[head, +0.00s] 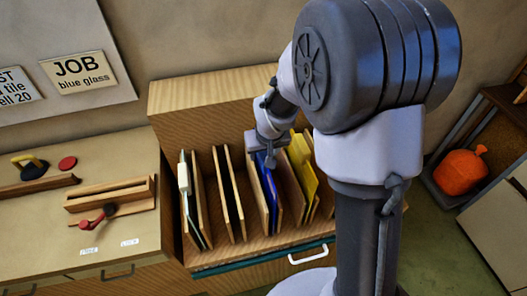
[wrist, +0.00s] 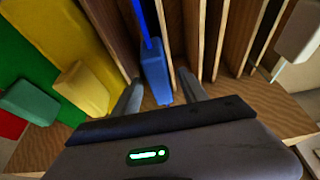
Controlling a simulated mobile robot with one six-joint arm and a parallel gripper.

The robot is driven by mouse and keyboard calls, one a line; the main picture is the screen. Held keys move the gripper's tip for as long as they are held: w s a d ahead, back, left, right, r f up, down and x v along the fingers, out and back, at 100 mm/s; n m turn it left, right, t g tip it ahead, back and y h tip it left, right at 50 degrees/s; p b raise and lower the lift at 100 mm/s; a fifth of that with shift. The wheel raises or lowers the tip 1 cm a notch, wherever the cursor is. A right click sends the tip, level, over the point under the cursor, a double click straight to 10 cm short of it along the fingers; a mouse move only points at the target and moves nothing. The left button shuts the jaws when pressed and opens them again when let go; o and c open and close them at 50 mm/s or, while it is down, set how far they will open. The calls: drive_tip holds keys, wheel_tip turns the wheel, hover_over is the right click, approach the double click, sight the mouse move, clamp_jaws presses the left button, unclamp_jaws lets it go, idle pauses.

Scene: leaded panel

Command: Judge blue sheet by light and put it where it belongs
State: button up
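The blue sheet (head: 268,178) stands upright in a slot of the wooden rack (head: 225,250). In the wrist view its thin blue edge runs up from a thick blue grip block (wrist: 155,72). My gripper (head: 265,145) is just above the blue sheet, pointing down into the rack. In the wrist view the fingers of my gripper (wrist: 160,88) are apart, one on each side of the blue block, with small gaps showing. The lower part of the sheet is hidden by the slot dividers.
A yellow sheet (head: 303,160) stands just right of the blue one; a pale sheet (head: 186,185) stands at the rack's left end. Green glass (wrist: 30,60) shows beyond the yellow. On the left bench are a slotted wooden stand (head: 110,193) and a red-handled tool (head: 105,211). A wall card (head: 78,72) reads "JOB blue glass".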

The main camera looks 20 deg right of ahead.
drive_tip(key=p+v, duration=0.4)
drive_tip(key=v, duration=1.3)
drive_tip(key=shift+s+p, duration=0.15)
drive_tip(key=shift+p, duration=0.25)
drive_tip(key=shift+r, duration=0.1)
